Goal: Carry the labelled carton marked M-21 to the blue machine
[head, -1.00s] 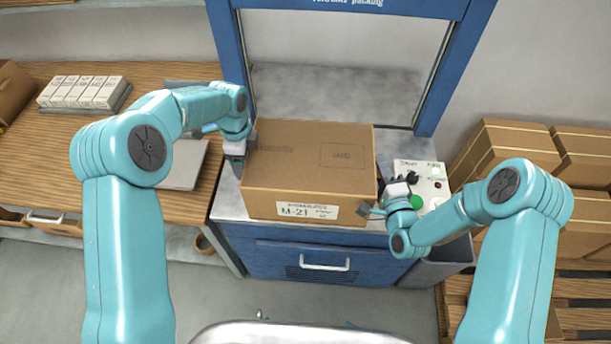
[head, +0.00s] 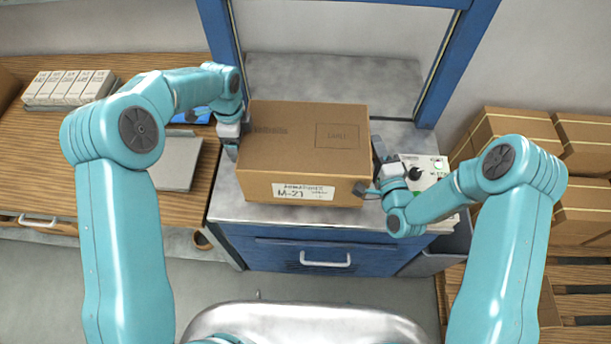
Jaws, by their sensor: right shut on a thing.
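The brown carton (head: 302,150) has a white M-21 label (head: 303,191) on its front face. It is over the metal top (head: 270,213) of the blue machine (head: 280,257), within the top's outline. I cannot tell whether its underside rests there. My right gripper (head: 376,187) is shut on the carton's right side near the front corner. My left gripper (head: 234,140) is at the carton's left side, appearing to touch it. Its fingers are partly hidden, so its opening is unclear.
A control panel (head: 432,170) stands close to the carton's right side. Blue frame posts (head: 458,62) rise behind. A wooden bench (head: 40,165) with a grey laptop-like slab (head: 177,165) is at left. Stacked cartons (head: 510,130) stand at right. Bare metal top shows before and behind the carton.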

